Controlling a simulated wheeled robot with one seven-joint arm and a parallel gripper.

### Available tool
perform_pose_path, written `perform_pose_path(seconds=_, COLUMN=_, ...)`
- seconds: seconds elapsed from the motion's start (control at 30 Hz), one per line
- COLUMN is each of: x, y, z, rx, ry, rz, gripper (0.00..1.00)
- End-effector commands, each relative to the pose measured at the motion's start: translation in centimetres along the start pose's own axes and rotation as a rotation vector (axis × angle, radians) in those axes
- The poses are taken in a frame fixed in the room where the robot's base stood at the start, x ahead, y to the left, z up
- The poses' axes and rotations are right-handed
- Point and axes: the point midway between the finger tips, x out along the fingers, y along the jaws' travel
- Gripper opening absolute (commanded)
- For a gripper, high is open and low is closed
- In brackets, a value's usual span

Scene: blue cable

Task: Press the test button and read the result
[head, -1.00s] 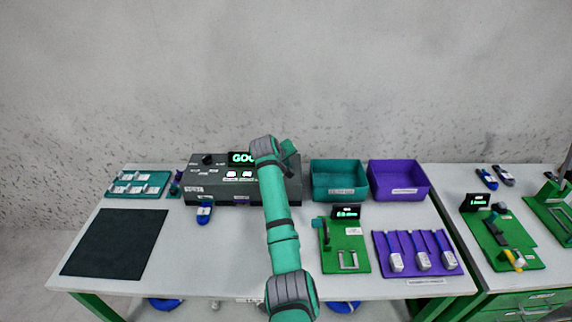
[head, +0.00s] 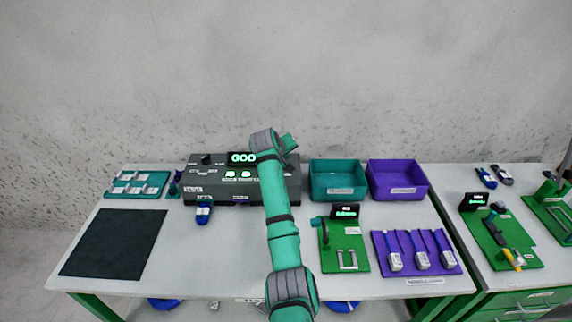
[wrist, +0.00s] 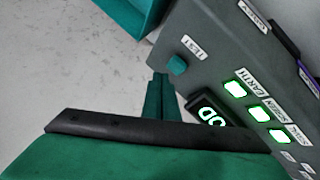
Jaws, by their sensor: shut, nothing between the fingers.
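The dark grey tester (head: 225,185) stands at the back of the table. Its display (head: 242,158) shows green "GOO" in the head view, the rest hidden by my arm; "OD" shows in the wrist view (wrist: 210,117). Three lamps glow green in the wrist view, around the one by EARTH (wrist: 235,89). The teal test button (wrist: 177,65) sits beside the TEST label. My gripper (wrist: 161,78) is shut and empty, its tips just beside the button; contact cannot be told. A blue cable (head: 203,215) lies before the tester.
A teal bin (head: 338,182) and a purple bin (head: 398,181) stand right of the tester. A green fixture (head: 343,250) and a purple rack (head: 416,252) are in front. A dark mat (head: 114,243) and teal tray (head: 137,185) are at left.

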Motion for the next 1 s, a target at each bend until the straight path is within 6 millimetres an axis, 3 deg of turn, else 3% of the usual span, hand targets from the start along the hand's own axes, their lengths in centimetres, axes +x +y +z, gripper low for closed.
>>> perform_pose_path(seconds=0.5, x=-3.0, y=1.9, z=-2.3, rx=-0.002, ry=0.002, rz=-0.001, gripper=0.00)
perform_pose_path(seconds=1.0, x=-3.2, y=2.2, z=-2.3, rx=0.000, ry=0.001, rz=0.000, gripper=0.00)
